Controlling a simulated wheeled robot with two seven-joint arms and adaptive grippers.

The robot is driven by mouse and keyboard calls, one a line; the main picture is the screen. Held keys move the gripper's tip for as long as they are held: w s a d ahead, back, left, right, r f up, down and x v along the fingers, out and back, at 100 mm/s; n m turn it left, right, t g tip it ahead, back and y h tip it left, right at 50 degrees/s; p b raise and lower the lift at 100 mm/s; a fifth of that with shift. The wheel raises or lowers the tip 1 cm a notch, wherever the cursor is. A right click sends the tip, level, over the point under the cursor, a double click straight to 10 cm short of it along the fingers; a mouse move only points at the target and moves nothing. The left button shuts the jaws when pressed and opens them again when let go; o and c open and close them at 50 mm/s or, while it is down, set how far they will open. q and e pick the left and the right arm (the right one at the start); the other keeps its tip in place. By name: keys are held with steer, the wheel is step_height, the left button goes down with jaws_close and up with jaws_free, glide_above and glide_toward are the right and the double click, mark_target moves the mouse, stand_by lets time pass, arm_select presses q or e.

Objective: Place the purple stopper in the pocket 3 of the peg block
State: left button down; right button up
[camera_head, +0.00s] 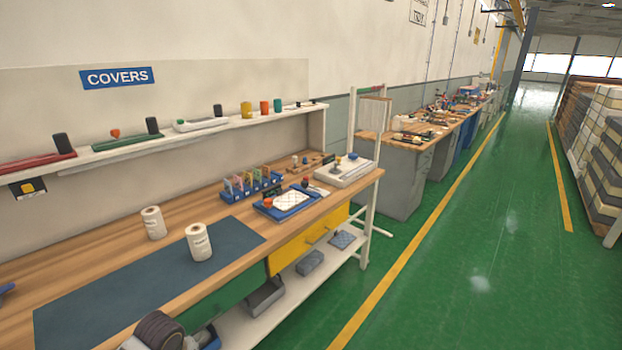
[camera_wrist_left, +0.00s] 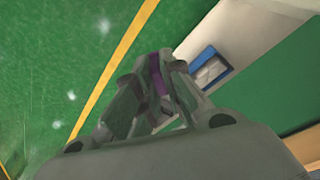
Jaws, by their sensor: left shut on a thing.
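In the left wrist view my left gripper (camera_wrist_left: 152,88) is shut on the purple stopper (camera_wrist_left: 158,74). Only a narrow purple strip shows between the fingers, and the rest is hidden by them. Beyond it in that view lie green floor and part of the bench. In the head view, a blue rack (camera_head: 250,189) with several coloured upright pieces stands on the bench, and a pale block (camera_head: 345,174) with small pegs sits near its right end. I cannot tell which is the peg block, and no pocket number is readable. My right gripper is not in view.
The wooden bench (camera_head: 105,207) carries a dark blue mat (camera_head: 150,272), two white rolls (camera_head: 199,242) and a blue tray (camera_head: 270,211) with a white patterned sheet. A shelf (camera_head: 170,134) above holds several covers and blocks. Green floor (camera_head: 450,270) is open to the right.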

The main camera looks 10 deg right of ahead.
arm_select(q)
step_height(320, 180, down, 7)
steer(key=s, duration=0.2)
steer(key=shift+s, duration=0.3)
steer(key=shift+f, duration=0.1)
